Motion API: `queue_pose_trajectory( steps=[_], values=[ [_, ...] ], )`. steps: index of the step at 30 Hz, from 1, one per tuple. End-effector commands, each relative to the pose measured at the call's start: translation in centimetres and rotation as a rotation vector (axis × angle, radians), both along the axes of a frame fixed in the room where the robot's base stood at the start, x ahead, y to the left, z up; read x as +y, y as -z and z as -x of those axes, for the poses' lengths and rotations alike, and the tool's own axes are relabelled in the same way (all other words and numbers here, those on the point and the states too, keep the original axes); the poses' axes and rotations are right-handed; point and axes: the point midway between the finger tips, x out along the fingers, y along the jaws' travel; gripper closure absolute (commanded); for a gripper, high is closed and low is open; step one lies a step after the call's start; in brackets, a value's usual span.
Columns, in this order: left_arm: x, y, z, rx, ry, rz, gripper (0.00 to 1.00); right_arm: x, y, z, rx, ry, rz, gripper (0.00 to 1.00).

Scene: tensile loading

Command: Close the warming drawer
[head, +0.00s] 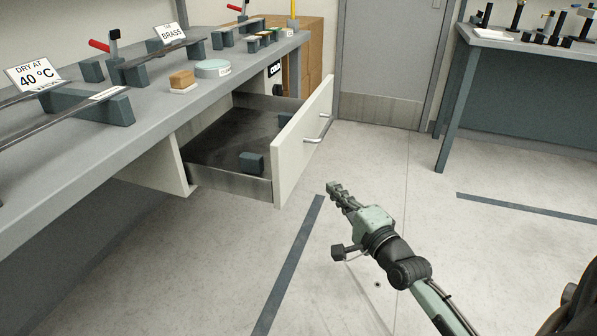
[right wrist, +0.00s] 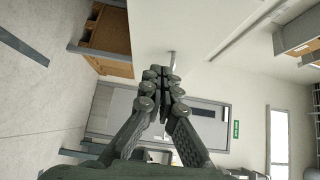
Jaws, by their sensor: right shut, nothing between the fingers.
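The warming drawer stands pulled out under the left bench, with its pale front panel (head: 290,150) facing right. A metal bar handle (head: 320,129) is fixed on that panel. The dark drawer inside (head: 215,150) holds two dark grey blocks, one near the front (head: 251,162). My right gripper (head: 332,187) is shut and empty, to the right of and below the drawer front in the head view, with a visible gap. In the right wrist view the shut fingers (right wrist: 160,73) point toward the pale panel (right wrist: 205,22) and its handle (right wrist: 173,60). My left gripper is not in view.
A grey door (head: 388,60) is behind. Another table (head: 520,42) with small items stands at right. The floor around my right arm is clear.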

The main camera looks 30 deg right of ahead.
Motion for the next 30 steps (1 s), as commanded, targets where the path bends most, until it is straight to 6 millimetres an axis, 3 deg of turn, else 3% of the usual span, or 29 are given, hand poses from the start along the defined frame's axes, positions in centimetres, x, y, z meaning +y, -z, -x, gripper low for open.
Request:
queue_pose_trajectory(
  steps=[10,12,19,30],
  values=[
    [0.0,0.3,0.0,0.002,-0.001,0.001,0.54,-0.6,-0.1,-7.5,-0.001,0.0,0.002,1.0],
    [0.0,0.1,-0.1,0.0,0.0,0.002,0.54,0.4,-0.1,-8.3,0.0,0.0,-0.001,1.0],
    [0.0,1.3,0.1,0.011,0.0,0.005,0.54,1.9,0.0,-9.9,0.001,0.0,0.002,1.0],
    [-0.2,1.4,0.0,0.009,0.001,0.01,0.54,2.1,0.1,-10.1,0.002,0.0,0.004,1.0]
  ],
)
